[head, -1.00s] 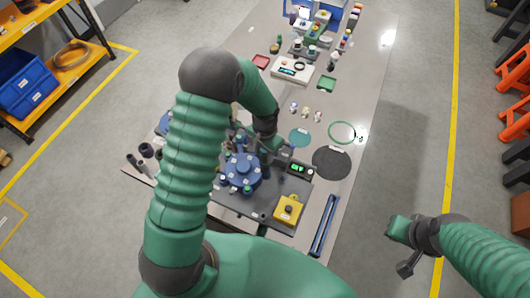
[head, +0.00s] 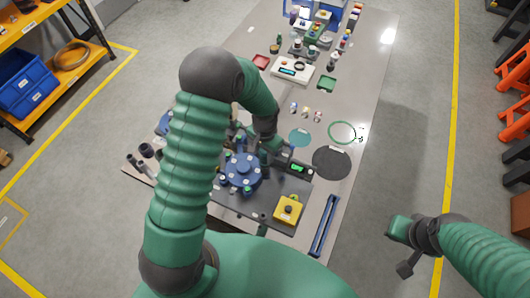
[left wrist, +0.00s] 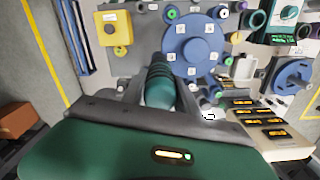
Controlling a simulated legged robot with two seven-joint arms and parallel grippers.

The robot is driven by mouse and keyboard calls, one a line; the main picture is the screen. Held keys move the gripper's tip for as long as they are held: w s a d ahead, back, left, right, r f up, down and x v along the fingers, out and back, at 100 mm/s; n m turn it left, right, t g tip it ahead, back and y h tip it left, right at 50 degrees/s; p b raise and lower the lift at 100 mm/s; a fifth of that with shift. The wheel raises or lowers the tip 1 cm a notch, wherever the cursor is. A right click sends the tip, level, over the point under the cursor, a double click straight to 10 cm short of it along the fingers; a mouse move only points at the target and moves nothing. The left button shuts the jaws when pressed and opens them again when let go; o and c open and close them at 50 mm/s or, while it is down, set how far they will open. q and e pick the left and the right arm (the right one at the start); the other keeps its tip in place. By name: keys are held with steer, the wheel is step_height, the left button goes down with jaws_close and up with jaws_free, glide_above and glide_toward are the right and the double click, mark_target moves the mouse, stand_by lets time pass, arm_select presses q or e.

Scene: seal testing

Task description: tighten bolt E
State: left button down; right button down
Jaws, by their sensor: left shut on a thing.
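The blue round flange (head: 242,172) sits on a dark plate on the table, with bolts and small white labels around its rim. It also shows in the left wrist view (left wrist: 190,46). The labels are too small to read, so I cannot tell which bolt is E. My left gripper (head: 272,156) is beside the flange's upper right edge. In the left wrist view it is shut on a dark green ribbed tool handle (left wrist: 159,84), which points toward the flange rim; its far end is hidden. My right gripper (head: 402,248) is off the table at the right; its jaws are unclear.
A yellow button box (head: 288,209) and a blue bar tool (head: 324,225) lie near the flange. A small green-lit display (head: 297,168) stands close to my left gripper. Discs and a green ring (head: 342,132) lie farther right.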

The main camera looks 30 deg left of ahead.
arm_select(q)
steer(key=shift+w+a+r+p, duration=0.15)
steer(key=shift+r+p, duration=0.4)
steer(key=shift+r, duration=0.35)
steer(key=shift+r+p, duration=1.2)
steer(key=shift+r, duration=0.45)
steer(key=shift+f, duration=0.2)
steer(key=f+b, duration=0.2)
steer(key=f, duration=0.1)
steer(key=shift+d, duration=0.3)
steer(key=shift+w, duration=0.1)
steer(key=shift+r, duration=0.1)
